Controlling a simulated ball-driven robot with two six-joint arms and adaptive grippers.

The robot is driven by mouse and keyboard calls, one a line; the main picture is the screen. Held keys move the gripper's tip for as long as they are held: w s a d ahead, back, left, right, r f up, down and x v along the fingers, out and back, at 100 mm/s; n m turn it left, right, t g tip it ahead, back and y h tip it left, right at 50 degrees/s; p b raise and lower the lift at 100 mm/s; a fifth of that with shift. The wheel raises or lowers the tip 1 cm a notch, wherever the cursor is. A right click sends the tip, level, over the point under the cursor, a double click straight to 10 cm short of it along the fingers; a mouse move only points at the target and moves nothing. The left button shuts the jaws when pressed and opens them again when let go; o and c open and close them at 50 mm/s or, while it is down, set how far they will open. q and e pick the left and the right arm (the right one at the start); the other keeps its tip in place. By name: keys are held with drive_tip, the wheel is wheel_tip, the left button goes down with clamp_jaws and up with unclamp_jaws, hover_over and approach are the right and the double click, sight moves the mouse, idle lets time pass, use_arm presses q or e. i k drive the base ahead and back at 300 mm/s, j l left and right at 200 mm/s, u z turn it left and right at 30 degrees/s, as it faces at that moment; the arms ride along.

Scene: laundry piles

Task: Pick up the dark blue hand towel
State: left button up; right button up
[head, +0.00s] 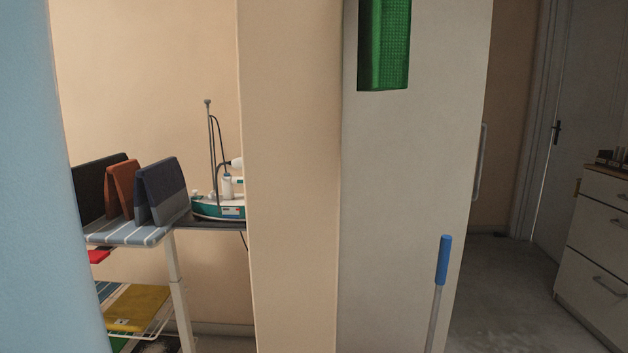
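A dark blue folded cloth (157,177) with a grey-blue lower band stands tent-like on a striped ironing board (128,235) at the left of the head view. It looks like the dark blue hand towel. An orange-brown folded cloth (122,182) stands just left of it, and a black one (90,180) stands further left, partly covered. Neither of my grippers shows in the head view.
A steam iron station (218,206) sits right of the cloths. A wall edge (290,180) and grey panel (395,200) fill the middle. A blue-handled pole (443,262) stands before the panel. A light blue surface (35,180) blocks the left edge. Floor (495,290) is clear towards the drawers (598,255).

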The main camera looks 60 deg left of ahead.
sight(160, 191)
drive_tip(key=u, duration=2.75)
